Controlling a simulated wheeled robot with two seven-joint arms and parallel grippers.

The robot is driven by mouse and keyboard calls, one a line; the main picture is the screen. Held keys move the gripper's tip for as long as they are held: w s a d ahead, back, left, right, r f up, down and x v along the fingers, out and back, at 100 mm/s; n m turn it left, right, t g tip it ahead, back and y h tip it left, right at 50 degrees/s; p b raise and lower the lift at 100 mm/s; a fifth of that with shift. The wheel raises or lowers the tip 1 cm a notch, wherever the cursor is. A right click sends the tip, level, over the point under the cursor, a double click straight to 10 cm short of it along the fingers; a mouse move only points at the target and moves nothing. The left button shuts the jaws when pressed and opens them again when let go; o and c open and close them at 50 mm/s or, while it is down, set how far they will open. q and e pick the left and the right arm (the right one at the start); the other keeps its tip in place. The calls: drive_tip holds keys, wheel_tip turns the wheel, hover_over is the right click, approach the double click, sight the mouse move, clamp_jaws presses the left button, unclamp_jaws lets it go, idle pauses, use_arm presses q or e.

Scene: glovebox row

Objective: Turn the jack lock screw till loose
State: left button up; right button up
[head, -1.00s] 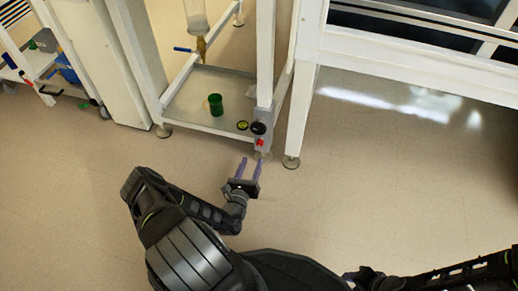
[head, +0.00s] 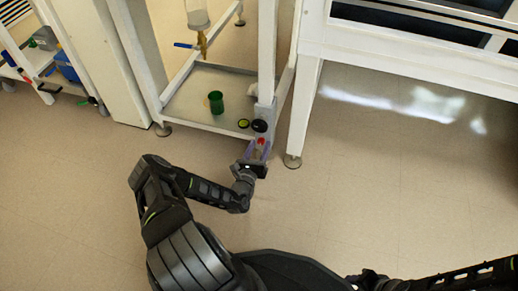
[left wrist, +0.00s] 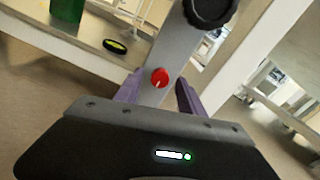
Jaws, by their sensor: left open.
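The red jack lock screw (head: 262,140) sits on the grey jack post (left wrist: 170,64) at the front right corner of the white stand. In the left wrist view the screw (left wrist: 159,77) shows as a round red knob with a small pale mark. A larger black knob (head: 259,125) is above it, and it also shows in the left wrist view (left wrist: 209,9). My left gripper (head: 260,150) is open at the post, its purple fingers either side of the screw with space between. Contact with the screw is not visible. My right gripper is out of view.
The stand's lower shelf (head: 190,108) holds a green cup (head: 217,102) and a small black disc with a yellow-green face (head: 243,123). A white frame leg (head: 303,110) stands close to the right of the post. The floor in front is clear.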

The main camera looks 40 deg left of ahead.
use_arm(q)
clamp_jaws()
idle(0.5)
